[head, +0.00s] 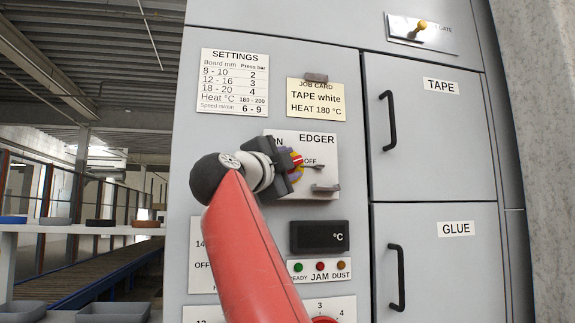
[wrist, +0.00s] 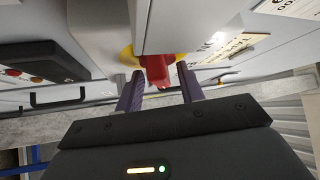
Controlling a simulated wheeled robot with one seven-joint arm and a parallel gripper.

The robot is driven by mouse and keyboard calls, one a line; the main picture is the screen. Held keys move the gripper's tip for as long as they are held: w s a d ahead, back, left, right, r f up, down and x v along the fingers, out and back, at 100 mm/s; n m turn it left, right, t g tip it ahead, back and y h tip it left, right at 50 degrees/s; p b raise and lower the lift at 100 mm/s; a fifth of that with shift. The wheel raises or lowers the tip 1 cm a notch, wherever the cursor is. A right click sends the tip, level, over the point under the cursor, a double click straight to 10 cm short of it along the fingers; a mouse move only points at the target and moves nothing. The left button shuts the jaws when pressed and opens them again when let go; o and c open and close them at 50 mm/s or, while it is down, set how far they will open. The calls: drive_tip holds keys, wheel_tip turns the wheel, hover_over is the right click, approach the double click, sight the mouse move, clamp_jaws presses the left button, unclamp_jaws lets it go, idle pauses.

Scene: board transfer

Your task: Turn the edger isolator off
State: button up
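The edger isolator is a red handle (head: 298,163) on a yellow surround, on a white EDGER plate (head: 318,141) on the grey cabinet front. An OFF label shows just right of the handle; an ON label at upper left is partly covered by my gripper (head: 288,166). In the wrist view the red handle (wrist: 157,70) reaches between the two purple fingers of my gripper (wrist: 158,90). The fingers stand apart, with a gap visible at least on the right side. My gripper hides much of the isolator in the head view, so its exact setting is unclear.
A grey hasp (head: 326,188) juts from the plate's lower right. Below are a dark °C display (head: 319,236) and a lamp panel (head: 320,270). TAPE (head: 415,130) and GLUE (head: 435,265) doors with black handles are at right. A job card (head: 316,100) hangs above.

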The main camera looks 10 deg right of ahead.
drive_tip(key=b+v, duration=0.3)
drive_tip(key=v, duration=0.4)
drive_tip(key=shift+s+a, duration=0.3)
